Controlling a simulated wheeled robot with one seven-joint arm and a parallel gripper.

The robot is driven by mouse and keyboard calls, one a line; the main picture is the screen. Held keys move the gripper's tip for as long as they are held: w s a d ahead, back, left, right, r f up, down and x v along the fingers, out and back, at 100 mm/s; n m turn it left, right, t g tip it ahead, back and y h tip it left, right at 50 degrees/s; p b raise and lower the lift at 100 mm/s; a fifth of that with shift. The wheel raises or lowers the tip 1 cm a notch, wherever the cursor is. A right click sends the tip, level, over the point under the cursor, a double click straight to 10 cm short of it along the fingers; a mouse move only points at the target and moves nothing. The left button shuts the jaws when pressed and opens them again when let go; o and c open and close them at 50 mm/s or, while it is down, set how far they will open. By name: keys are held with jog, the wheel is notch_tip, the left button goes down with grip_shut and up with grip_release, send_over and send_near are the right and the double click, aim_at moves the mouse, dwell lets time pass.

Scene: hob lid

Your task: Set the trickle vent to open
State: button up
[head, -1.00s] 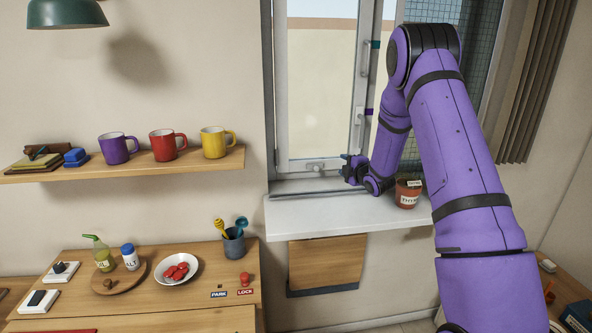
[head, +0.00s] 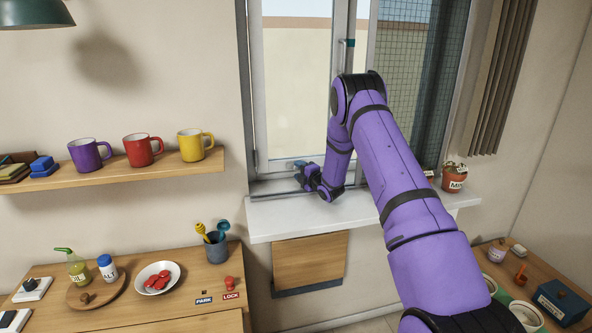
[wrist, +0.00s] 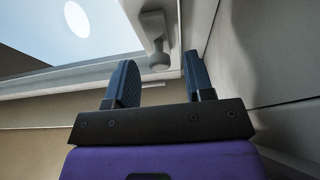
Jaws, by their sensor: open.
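I cannot make out a part that is plainly the trickle vent. In the wrist view, a pale grey fitting (wrist: 153,28) with a rounded knob (wrist: 159,61) at its end shows between my gripper's fingers, and it may be the vent's control. My gripper (wrist: 160,78) is open, with one dark blue finger on each side of the knob in the picture. I cannot tell how far off the knob is, and I see no clear contact. In the head view, my gripper (head: 303,170) is just above the sill at the window's lower rail and hides part of that rail.
The white sill (head: 285,217) runs under my gripper. A mint pot (head: 455,184) stands on its right end, and another pot is mostly behind my arm. A teal-ended window handle (head: 348,43) is higher up. A shelf (head: 120,177) with mugs is at left.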

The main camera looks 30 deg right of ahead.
aim_at(279, 166)
jog(key=shift+w+a, duration=0.1)
jog(key=shift+w, duration=1.05)
grip_shut()
jog(key=shift+w+a, duration=0.2)
jog(key=shift+a, duration=0.55)
jog(key=shift+w+a, duration=0.25)
jog(key=shift+a, duration=0.55)
jog(key=shift+w+a, duration=0.2)
jog(key=shift+a, duration=0.55)
grip_release()
jog(key=shift+a, duration=0.15)
jog(key=shift+s, duration=0.1)
jog(key=s, duration=0.3)
jog(key=s+d, duration=0.1)
jog(key=s, duration=0.6)
jog(key=shift+s+d, duration=0.15)
jog(key=shift+s, duration=0.1)
